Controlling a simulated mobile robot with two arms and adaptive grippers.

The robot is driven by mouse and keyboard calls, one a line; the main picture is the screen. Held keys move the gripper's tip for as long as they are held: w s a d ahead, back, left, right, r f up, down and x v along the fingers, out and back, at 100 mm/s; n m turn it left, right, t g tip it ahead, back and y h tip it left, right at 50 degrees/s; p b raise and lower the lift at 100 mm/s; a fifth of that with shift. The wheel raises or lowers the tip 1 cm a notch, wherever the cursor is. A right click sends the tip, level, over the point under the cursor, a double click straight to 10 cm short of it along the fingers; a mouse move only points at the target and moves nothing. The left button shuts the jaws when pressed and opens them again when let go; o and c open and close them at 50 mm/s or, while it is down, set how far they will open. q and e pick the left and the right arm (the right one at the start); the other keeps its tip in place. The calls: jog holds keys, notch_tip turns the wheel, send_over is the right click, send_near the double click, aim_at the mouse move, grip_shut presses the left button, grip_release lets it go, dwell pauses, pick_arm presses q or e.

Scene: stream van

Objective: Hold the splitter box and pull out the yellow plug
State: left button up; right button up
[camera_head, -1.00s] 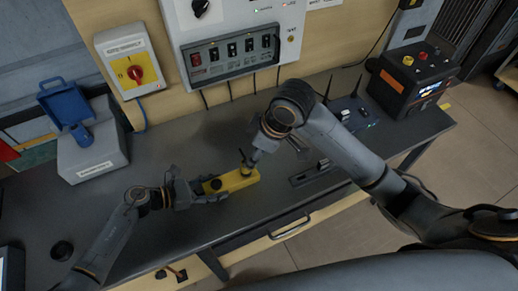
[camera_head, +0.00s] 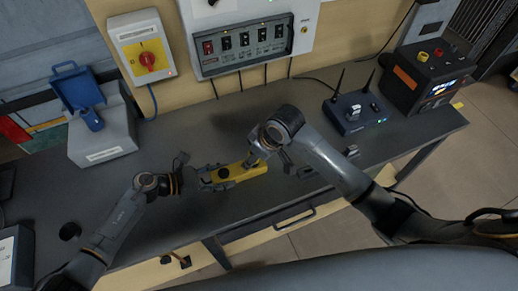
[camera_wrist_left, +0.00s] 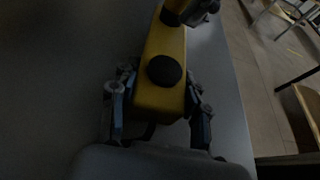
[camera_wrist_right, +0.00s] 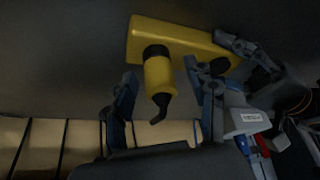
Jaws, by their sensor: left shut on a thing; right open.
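The yellow splitter box (camera_head: 250,171) is on the dark worktop, with a round black fitting on top (camera_wrist_left: 164,70). My left gripper (camera_head: 208,176) is shut on its near-left end, and in the left wrist view its fingers (camera_wrist_left: 158,108) flank the box. The yellow plug (camera_wrist_right: 158,76) stands out from the box's other end, with a black tip and short cable end. It is still against the box. My right gripper (camera_wrist_right: 164,88) is open, its fingers on either side of the plug with visible gaps. In the head view my right gripper (camera_head: 264,148) largely hides the plug.
A blue router (camera_head: 355,114) with antennas and an orange-black device (camera_head: 428,76) stand at the right. A grey box with a blue lid (camera_head: 100,130) stands at the left. A switch panel (camera_head: 245,45) is on the wall behind. The front worktop has free room.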

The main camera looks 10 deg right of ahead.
jog(key=shift+w+a+f, duration=0.15)
jog(key=shift+f, duration=0.3)
jog(key=c, duration=1.1)
jog(key=o, duration=1.1)
